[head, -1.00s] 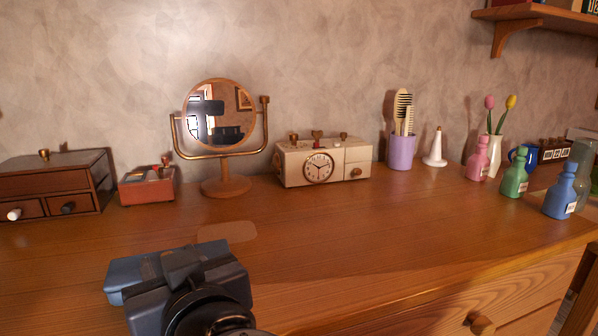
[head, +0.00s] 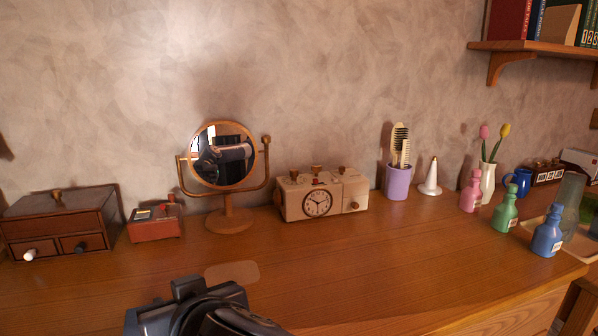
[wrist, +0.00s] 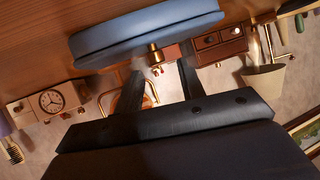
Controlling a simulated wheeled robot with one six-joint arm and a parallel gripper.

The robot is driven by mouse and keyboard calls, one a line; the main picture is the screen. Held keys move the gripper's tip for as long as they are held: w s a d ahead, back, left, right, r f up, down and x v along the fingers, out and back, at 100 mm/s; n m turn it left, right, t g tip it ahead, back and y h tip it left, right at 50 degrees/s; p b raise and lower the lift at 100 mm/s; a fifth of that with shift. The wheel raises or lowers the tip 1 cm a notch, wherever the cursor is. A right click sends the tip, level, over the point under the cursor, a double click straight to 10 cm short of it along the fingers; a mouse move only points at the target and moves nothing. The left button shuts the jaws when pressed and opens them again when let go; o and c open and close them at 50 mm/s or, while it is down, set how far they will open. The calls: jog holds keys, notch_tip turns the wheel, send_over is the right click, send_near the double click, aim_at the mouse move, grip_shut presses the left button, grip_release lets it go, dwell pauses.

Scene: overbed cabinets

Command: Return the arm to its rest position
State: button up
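My gripper (head: 190,305) is at the bottom of the head view, low in front of the dresser top (head: 400,255); its fingertips are hard to make out there. In the wrist view, the two dark fingers of my gripper (wrist: 162,78) stand apart, with background visible between them and nothing held. A blue slab with rounded edges (wrist: 150,30) crosses the top of the wrist view, with a brass knob (wrist: 154,54) at its edge, ahead of the fingers. I cannot tell what the slab belongs to.
Along the wall stand a brown drawer box (head: 60,222), red box (head: 155,222), round mirror (head: 228,215), clock box (head: 318,203), purple cup (head: 397,182) and several bottles (head: 547,235). A shelf (head: 545,46) juts out at upper right. The dresser's middle front is clear.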

jog(key=shift+w+a+r+g+h+p, duration=0.1)
jog(key=shift+w+r+g+h+p, duration=0.35)
jog(key=shift+p, duration=2.05)
jog(key=shift+g+p, duration=0.45)
jog(key=shift+p, duration=1)
